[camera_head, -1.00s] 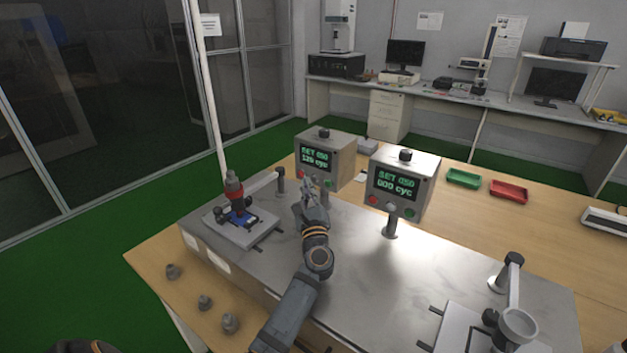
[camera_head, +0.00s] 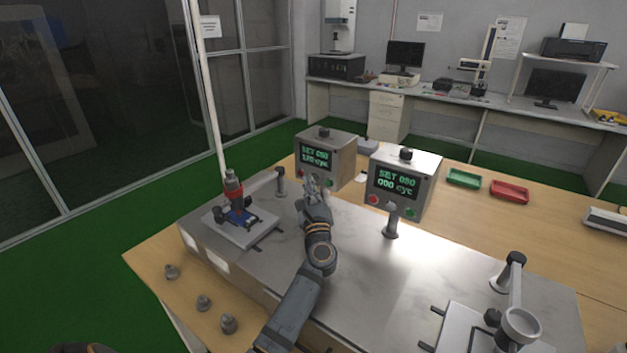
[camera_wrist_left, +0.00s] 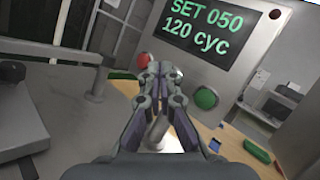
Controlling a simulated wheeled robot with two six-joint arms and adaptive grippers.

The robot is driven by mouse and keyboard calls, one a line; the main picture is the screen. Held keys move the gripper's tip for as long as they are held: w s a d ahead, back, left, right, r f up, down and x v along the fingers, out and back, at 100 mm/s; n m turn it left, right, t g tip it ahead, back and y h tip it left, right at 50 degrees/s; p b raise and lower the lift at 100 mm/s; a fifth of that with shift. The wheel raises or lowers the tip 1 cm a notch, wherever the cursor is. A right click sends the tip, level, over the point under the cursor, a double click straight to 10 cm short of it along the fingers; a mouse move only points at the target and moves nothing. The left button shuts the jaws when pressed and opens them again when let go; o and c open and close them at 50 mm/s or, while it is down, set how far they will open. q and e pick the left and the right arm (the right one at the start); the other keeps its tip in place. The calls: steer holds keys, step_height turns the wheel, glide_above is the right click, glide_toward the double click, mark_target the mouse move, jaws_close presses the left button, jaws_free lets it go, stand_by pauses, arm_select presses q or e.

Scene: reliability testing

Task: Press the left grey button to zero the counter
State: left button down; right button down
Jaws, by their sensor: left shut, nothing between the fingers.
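The left counter box (camera_head: 341,163) is a grey metal case with a green-lit screen; in the left wrist view its screen (camera_wrist_left: 196,30) reads SET 050, 120 cyc. Below the screen are a red button (camera_wrist_left: 143,60) on the left and a green button (camera_wrist_left: 206,98) on the right. My left gripper (camera_head: 314,184) is shut and empty in front of the box's lower panel. In the left wrist view its fingertips (camera_wrist_left: 160,70) lie between the red and green buttons. They cover that spot, so I cannot clearly see the grey button or tell whether they touch it.
A second counter box (camera_head: 424,185) stands to the right, reading 000 cyc. A test fixture with a red-topped part (camera_head: 234,184) is left of my arm. Green (camera_head: 463,179) and red (camera_head: 509,191) trays lie at the back right. The metal bench top between is mostly clear.

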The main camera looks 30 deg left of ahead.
arm_select(q)
steer(key=shift+w, duration=0.2)
steer(key=shift+s, duration=0.1)
stand_by(0.4)
steer(key=shift+s, duration=0.75)
steer(key=shift+s+a+p, duration=0.15)
steer(key=shift+s+p, duration=0.15)
steer(key=shift+s, duration=0.95)
steer(key=shift+s+a+p, duration=0.1)
steer(key=shift+s+p, duration=0.2)
steer(key=shift+s, duration=0.95)
